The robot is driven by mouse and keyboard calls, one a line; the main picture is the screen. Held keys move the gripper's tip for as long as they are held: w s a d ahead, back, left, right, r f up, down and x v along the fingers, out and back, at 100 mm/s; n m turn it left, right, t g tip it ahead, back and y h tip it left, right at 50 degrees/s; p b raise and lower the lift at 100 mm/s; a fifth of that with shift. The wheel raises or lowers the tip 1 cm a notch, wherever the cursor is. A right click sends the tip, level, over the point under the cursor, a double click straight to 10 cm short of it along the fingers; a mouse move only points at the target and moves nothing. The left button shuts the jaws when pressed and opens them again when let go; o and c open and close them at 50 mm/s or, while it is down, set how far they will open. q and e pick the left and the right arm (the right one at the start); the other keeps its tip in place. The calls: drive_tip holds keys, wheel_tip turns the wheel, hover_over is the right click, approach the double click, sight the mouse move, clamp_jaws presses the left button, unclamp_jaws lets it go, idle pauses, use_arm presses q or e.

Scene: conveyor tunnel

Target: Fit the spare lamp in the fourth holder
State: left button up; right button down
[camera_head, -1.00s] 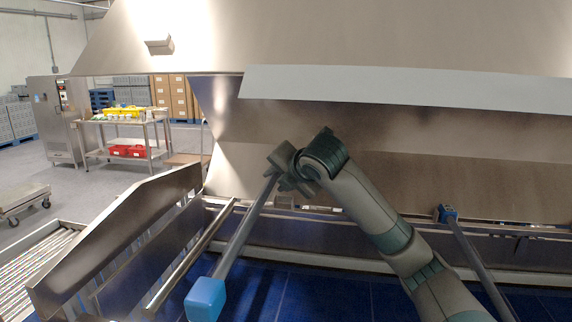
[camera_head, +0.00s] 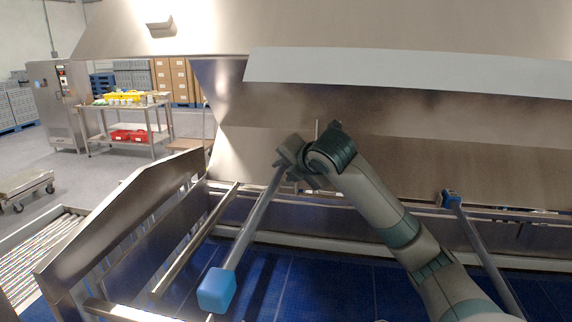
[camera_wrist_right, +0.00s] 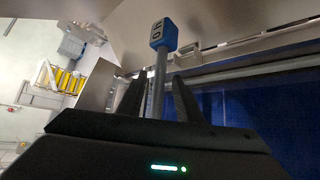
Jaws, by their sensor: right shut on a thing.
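A long grey tube with a bright blue end cap (camera_head: 217,290) slants down and left from my right gripper (camera_head: 290,160). I take this to be the spare lamp (camera_head: 252,218). My right gripper is shut on its upper end; the fingers are small and partly hidden by the wrist. In the right wrist view a grey tube (camera_wrist_right: 158,85) runs between the two dark fingers to a blue cap (camera_wrist_right: 163,33) with dark markings. A second grey tube (camera_head: 482,255) with a blue cap (camera_head: 450,199) stands to the right. I cannot make out the fourth holder. My left gripper is not in view.
A steel hood (camera_head: 330,165) rises close behind my gripper, with a pale strip (camera_head: 400,78) across it. A blue belt (camera_head: 320,292) lies below. A steel side guard (camera_head: 120,215) is at left. A work table (camera_head: 130,135) with crates stands far left.

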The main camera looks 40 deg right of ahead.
wheel_tip(320, 180, down, 2)
drive_tip(key=shift+f, duration=0.2)
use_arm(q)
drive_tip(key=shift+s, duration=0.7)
use_arm(e)
drive_tip(key=shift+f, duration=0.55)
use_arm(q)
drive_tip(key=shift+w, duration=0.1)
use_arm(e)
drive_tip(key=shift+s+f, duration=0.1)
drive_tip(key=shift+s, duration=0.05)
drive_tip(key=shift+f, duration=0.1)
drive_tip(key=shift+f+b, duration=0.95)
drive_tip(key=shift+f, duration=1.15)
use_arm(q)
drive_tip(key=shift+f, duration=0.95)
use_arm(e)
drive_tip(key=c, duration=1.2)
unclamp_jaws()
drive_tip(key=shift+r, duration=0.1)
